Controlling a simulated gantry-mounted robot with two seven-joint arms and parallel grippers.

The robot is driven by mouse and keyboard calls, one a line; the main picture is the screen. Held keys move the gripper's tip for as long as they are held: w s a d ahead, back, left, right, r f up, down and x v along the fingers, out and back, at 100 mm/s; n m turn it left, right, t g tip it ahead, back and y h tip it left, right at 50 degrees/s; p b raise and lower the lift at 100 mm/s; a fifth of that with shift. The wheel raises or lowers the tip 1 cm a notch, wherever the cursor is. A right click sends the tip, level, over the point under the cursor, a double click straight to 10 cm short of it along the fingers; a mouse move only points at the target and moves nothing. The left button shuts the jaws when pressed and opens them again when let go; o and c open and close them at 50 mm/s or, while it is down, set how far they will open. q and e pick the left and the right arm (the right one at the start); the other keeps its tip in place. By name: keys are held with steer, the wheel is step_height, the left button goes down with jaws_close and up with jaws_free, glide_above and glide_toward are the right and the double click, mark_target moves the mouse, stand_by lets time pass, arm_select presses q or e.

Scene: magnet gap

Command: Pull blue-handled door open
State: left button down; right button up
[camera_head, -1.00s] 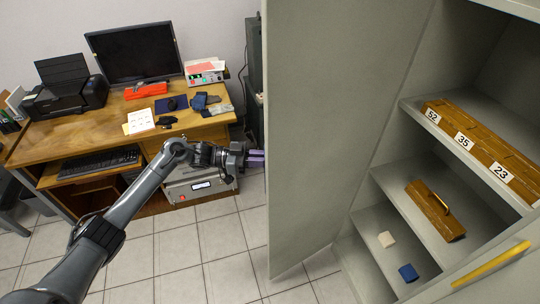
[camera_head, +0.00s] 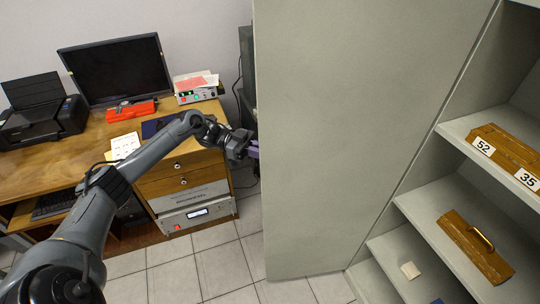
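A grey-green cabinet door (camera_head: 335,140) stands open and fills the middle of the view, with its inner face toward me. No blue handle shows; the door's outer face is hidden from here. My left gripper (camera_head: 253,149) is at the door's free left edge, with its purple fingers partly hidden behind that edge. I cannot tell whether the fingers touch the door or are closed on anything. My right gripper is not in view.
The cabinet shelf (camera_head: 455,130) at right holds wooden boxes (camera_head: 500,150) labelled 52 and 35. A desk (camera_head: 60,148) with monitor (camera_head: 118,68) and printer (camera_head: 43,115) stands left; tiled floor (camera_head: 215,262) lies between.

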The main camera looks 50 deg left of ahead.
arm_select(q)
steer(key=shift+d+f, duration=0.1)
steer(key=shift+d, duration=0.05)
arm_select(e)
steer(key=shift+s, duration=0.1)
arm_select(q)
steer(key=c, duration=1.3)
jaws_free()
steer(key=shift+w+d, duration=0.1)
steer(key=shift+w, duration=0.05)
steer(key=shift+c, duration=0.2)
steer(key=shift+o, duration=0.6)
steer(key=shift+w+d, duration=0.3)
steer(key=b+v, duration=0.3)
steer(key=v, duration=0.8)
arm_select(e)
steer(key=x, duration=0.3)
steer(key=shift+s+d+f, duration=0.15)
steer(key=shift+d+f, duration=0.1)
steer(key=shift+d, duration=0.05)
arm_select(q)
steer(key=shift+a, duration=0.1)
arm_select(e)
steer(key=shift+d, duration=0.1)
